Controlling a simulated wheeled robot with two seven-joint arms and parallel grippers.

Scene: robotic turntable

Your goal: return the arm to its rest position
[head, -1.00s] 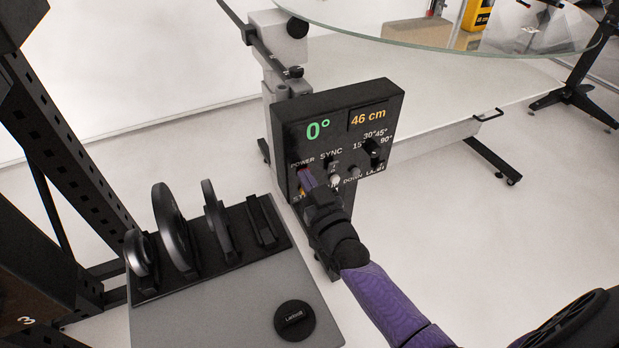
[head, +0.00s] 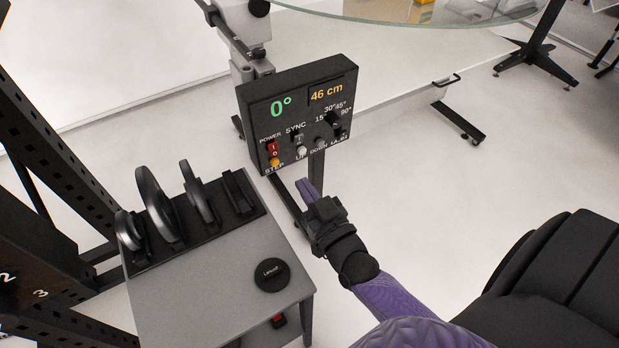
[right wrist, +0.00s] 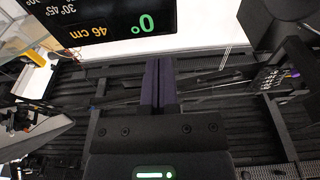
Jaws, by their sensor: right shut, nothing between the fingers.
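My right arm comes in from the lower right in the head view, with purple links and a black wrist. Its gripper (head: 308,190) is shut and empty, with the purple fingers together, below and apart from the black control box (head: 300,112). The box shows a green 0° and an orange 46 cm, with a red power switch (head: 273,149) and several knobs and buttons. In the right wrist view the shut fingers (right wrist: 158,85) point up, and the box's display (right wrist: 100,22) appears upside down at the top. My left gripper is not in view.
A small grey table (head: 215,290) at the lower left carries a rack with several black discs and a round black lens cap (head: 272,275). The glass turntable top (head: 430,14) is at the upper right. A black shelf frame stands at the left.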

